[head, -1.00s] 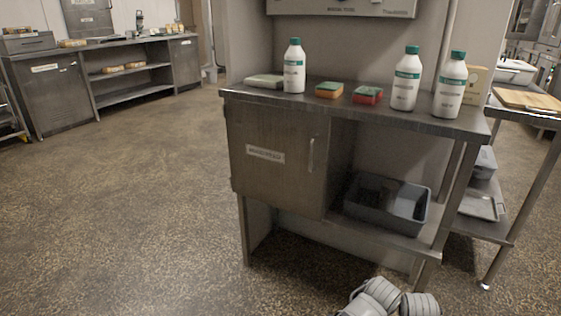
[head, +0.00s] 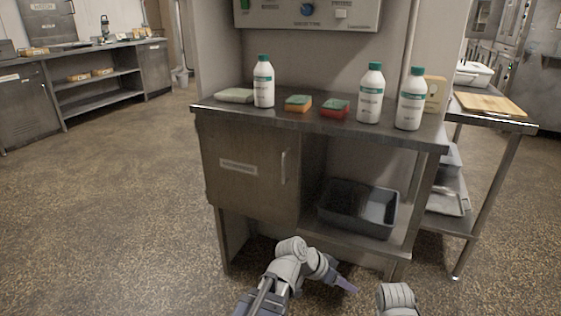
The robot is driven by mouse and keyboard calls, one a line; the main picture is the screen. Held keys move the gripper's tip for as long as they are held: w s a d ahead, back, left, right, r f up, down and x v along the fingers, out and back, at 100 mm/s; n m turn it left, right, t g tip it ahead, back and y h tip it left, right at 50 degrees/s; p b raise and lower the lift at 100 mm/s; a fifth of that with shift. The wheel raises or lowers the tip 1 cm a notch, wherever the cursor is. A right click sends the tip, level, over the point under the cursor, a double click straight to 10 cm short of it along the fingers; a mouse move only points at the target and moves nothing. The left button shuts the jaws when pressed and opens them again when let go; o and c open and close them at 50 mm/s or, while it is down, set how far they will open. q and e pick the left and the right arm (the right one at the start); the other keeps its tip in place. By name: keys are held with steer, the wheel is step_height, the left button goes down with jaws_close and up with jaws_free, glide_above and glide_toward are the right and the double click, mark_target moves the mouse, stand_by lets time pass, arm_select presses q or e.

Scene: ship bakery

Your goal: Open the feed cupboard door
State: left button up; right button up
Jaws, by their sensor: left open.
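The cupboard door (head: 235,190) is a flat grey metal panel under the left part of the steel counter. It is shut. A white label too small to read sits at its middle, and a vertical bar handle (head: 284,167) is near its right edge. My left gripper (head: 345,285) is low in front of the counter, below and to the right of the handle and apart from it. It is open, though its fingers are small and seen side-on. Part of my right arm shows at the bottom edge; its gripper is out of view.
The counter top (head: 330,133) holds white bottles (head: 370,95) with green caps, sponges (head: 298,103) and a folded cloth (head: 234,96). A grey bin (head: 358,208) stands on the open shelf right of the door. The floor (head: 110,220) to the left is clear.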

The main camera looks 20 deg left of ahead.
arm_select(q)
steer(key=w+a+r+n+t+p, duration=0.1)
steer(key=w+a+r+t+p, duration=0.1)
steer(key=w+a+r+t, duration=0.6)
steer(key=n+t+y+p, duration=0.3)
steer(key=t+y, duration=0.1)
glide_toward(283, 180)
step_height(283, 180, up, 3)
steer(key=w, duration=0.3)
steer(key=shift+w+d+r, duration=0.1)
steer(key=shift+w+d, duration=0.2)
steer(key=shift+w, duration=0.95)
steer(key=shift+w+d+f, duration=0.1)
steer(key=shift+w+d, duration=0.2)
steer(key=shift+w, duration=0.9)
steer(key=shift+w+d+r, duration=0.1)
steer(key=shift+w+d, duration=0.15)
steer(key=shift+w, duration=1)
arm_select(e)
step_height(283, 180, up, 6)
steer(key=shift+f, duration=0.2)
arm_select(q)
steer(key=shift+c, duration=0.3)
jaws_close()
